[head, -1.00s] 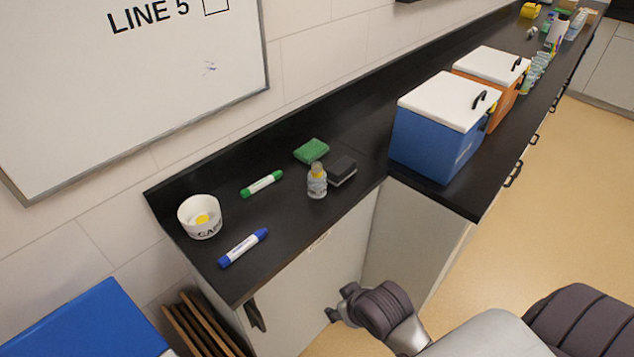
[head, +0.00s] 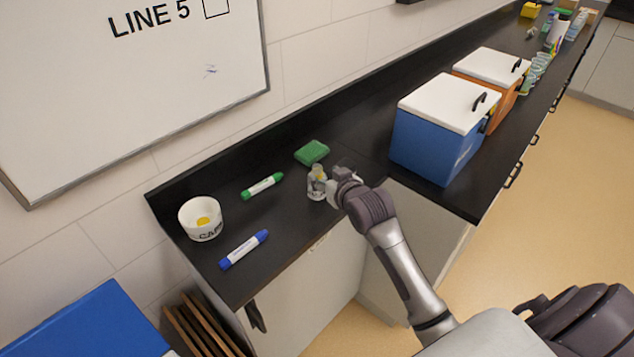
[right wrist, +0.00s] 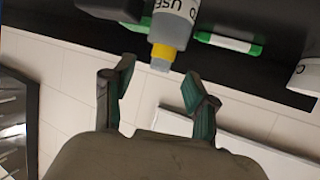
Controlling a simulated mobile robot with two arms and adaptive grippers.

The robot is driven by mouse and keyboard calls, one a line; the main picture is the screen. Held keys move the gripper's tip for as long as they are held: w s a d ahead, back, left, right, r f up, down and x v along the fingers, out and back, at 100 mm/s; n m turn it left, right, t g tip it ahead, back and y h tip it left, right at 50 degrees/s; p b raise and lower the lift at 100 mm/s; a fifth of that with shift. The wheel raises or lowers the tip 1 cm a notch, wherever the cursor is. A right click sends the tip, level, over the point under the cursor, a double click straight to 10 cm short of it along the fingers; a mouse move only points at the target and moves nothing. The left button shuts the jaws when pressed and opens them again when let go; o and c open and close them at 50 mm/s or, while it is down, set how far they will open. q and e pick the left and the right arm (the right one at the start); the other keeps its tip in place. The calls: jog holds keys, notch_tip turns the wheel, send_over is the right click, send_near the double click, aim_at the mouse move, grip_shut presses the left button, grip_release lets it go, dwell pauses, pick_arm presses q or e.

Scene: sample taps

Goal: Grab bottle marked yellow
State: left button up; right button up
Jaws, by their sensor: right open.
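The small bottle (head: 316,186) stands upright on the black counter, a grey bottle with a pale label. My right gripper (head: 331,186) is open at its right side and covers part of it in the head view. In the right wrist view the bottle (right wrist: 176,22) shows upside down with a yellow part (right wrist: 163,56) at its end and part of the word "USE" on its label. It lies just beyond the open fingertips (right wrist: 160,74), roughly between them, and is not gripped. My left gripper is not in view.
A green sponge (head: 312,152), a green marker (head: 262,186), a blue marker (head: 244,249) and a white cup (head: 201,227) are on the counter. A dark block behind my right gripper is mostly hidden. A blue box (head: 432,145) with a white lid stands to the right.

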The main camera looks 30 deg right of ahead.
aim_at(319, 172)
jog(key=shift+a+p+x, duration=0.1)
jog(key=shift+p+x, duration=0.3)
jog(key=shift+x, duration=1.05)
jog(key=shift+a+p+x, duration=0.15)
jog(key=shift+p+x, duration=0.2)
jog(key=shift+x, duration=1.1)
jog(key=shift+c, duration=0.5)
grip_shut()
